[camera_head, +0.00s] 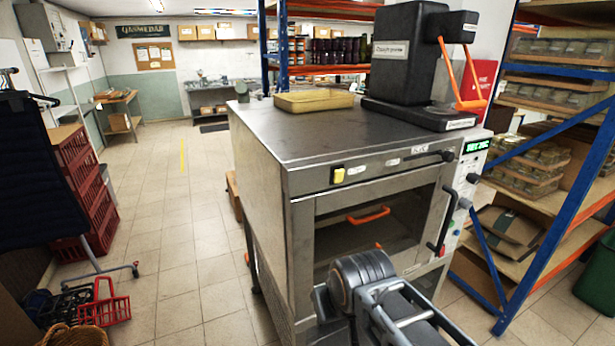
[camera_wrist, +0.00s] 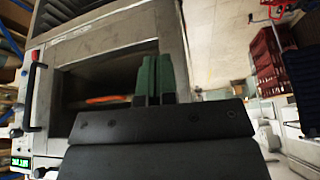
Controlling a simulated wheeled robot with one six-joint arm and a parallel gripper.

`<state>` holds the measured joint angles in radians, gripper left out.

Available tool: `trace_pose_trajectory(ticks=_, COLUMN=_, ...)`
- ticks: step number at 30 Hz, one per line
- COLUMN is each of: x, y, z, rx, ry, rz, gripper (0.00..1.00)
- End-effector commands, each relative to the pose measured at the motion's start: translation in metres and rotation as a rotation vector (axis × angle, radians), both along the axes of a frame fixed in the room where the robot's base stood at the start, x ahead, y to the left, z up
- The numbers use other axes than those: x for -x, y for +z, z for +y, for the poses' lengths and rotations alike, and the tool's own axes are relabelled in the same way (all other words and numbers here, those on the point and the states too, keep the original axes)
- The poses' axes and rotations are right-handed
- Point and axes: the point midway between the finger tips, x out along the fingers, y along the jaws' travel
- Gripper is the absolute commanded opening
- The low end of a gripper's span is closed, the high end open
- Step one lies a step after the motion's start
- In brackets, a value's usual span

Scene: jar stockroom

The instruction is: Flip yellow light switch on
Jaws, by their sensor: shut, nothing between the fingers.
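The yellow light switch (camera_head: 338,175) is a small square on the top left of the steel oven's front panel (camera_head: 380,170), beside a small white label. I cannot tell from this distance whether it is on or off. It does not show in the wrist view, where my dark gripper body blocks the lower middle. My gripper (camera_wrist: 154,80) has green fingers that are together and empty, in front of the oven window (camera_wrist: 100,85). In the head view my arm stands low in front of the oven, below the switch; the fingertips cannot be made out there.
The front has a black handle (camera_head: 447,220) on the right and a lit green display (camera_head: 477,146). A black machine (camera_head: 415,60) and a yellow tray (camera_head: 314,100) sit on top. Blue-framed shelving (camera_head: 560,225) stands close right. Red crates (camera_head: 85,185) stand left, with open floor between.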

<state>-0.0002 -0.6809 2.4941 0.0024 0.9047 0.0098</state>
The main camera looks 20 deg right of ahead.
Motion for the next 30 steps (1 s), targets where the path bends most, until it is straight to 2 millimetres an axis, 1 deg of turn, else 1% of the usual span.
trace_pose_trajectory(ticks=12, x=0.000, y=0.000, z=0.000, rx=-0.002, ry=-0.005, rz=-0.001, gripper=0.00)
trace_pose_trajectory(ticks=14, x=-0.003, y=0.005, z=-0.002, rx=-0.020, ry=-0.036, rz=-0.007, gripper=0.00)
trace_pose_trajectory(ticks=16, x=-0.011, y=0.016, z=-0.007, rx=-0.072, ry=-0.123, rz=-0.023, gripper=0.00)
trace_pose_trajectory(ticks=17, x=-0.016, y=0.024, z=-0.009, rx=-0.106, ry=-0.177, rz=-0.034, gripper=0.00)
trace_pose_trajectory(ticks=20, x=-0.033, y=0.061, z=-0.027, rx=-0.262, ry=-0.408, rz=-0.085, gripper=0.00)
trace_pose_trajectory(ticks=21, x=-0.039, y=0.079, z=-0.036, rx=-0.335, ry=-0.506, rz=-0.110, gripper=0.00)
trace_pose_trajectory(ticks=23, x=-0.046, y=0.106, z=-0.049, rx=-0.447, ry=-0.644, rz=-0.147, gripper=0.00)
trace_pose_trajectory(ticks=24, x=-0.049, y=0.124, z=-0.057, rx=-0.517, ry=-0.725, rz=-0.171, gripper=0.00)
trace_pose_trajectory(ticks=26, x=-0.052, y=0.150, z=-0.069, rx=-0.619, ry=-0.831, rz=-0.209, gripper=0.00)
trace_pose_trajectory(ticks=27, x=-0.053, y=0.166, z=-0.076, rx=-0.683, ry=-0.890, rz=-0.230, gripper=0.00)
trace_pose_trajectory(ticks=30, x=-0.051, y=0.201, z=-0.090, rx=-0.817, ry=-1.006, rz=-0.277, gripper=0.00)
